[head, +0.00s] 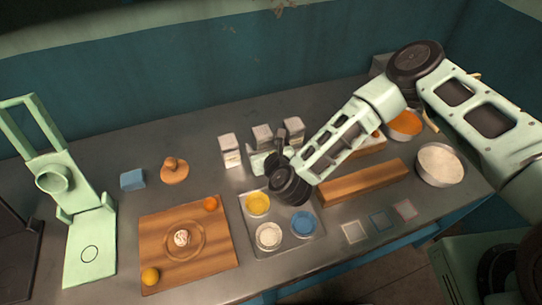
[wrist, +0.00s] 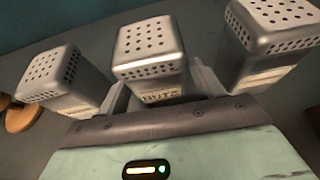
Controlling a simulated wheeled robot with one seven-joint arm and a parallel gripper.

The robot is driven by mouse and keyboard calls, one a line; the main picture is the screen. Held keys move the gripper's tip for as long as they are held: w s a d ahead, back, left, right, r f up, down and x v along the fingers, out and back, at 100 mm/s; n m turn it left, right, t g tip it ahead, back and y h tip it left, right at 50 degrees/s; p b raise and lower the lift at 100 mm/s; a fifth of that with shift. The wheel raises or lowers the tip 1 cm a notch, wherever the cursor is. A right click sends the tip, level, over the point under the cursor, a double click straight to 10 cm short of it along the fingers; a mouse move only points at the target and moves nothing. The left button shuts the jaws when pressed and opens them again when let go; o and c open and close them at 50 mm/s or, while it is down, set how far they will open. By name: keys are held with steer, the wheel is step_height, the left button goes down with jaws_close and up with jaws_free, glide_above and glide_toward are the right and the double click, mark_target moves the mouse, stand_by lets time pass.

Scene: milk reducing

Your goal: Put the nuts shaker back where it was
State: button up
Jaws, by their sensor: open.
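The nuts shaker (wrist: 150,55) is a grey metal shaker with a perforated top. It stands in the middle of a row of three in the wrist view, and its label is partly readable. In the head view it is the middle shaker (head: 262,134). My gripper (head: 265,160) is low at the near side of that shaker, pointing at it. In the wrist view its fingers are on either side of the nuts shaker's lower part, open, with small gaps showing. The shaker's base is hidden behind my gripper.
Similar shakers stand close by, one at left (head: 230,150) and one at right (head: 294,130). A metal tray (head: 283,245) with several bowls lies in front. A wooden board (head: 205,262) is to its left, and a long wooden block (head: 365,182) to the right.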

steer(key=b+v, duration=0.2)
steer(key=v, duration=0.7)
steer(key=shift+s+d, duration=0.2)
steer(key=shift+s, duration=0.15)
steer(key=shift+a+r+n+y, duration=0.25)
steer(key=shift+n+y, duration=0.05)
steer(key=shift+n, duration=0.1)
steer(key=s+a+r+n+g+y, duration=0.2)
steer(key=s+a+r+n+g, duration=0.15)
steer(key=n, duration=0.75)
steer(key=s+a+r+n+g+y, duration=0.25)
steer(key=n+g, duration=0.25)
steer(key=n, duration=0.6)
steer(key=s+d+r+n+g+h, duration=0.4)
steer(key=s+d+r+n+h, duration=0.4)
steer(key=s+d+r+n, duration=0.6)
steer(key=d+r+n, duration=0.1)
steer(key=d+n, duration=0.2)
steer(key=shift+n, duration=0.4)
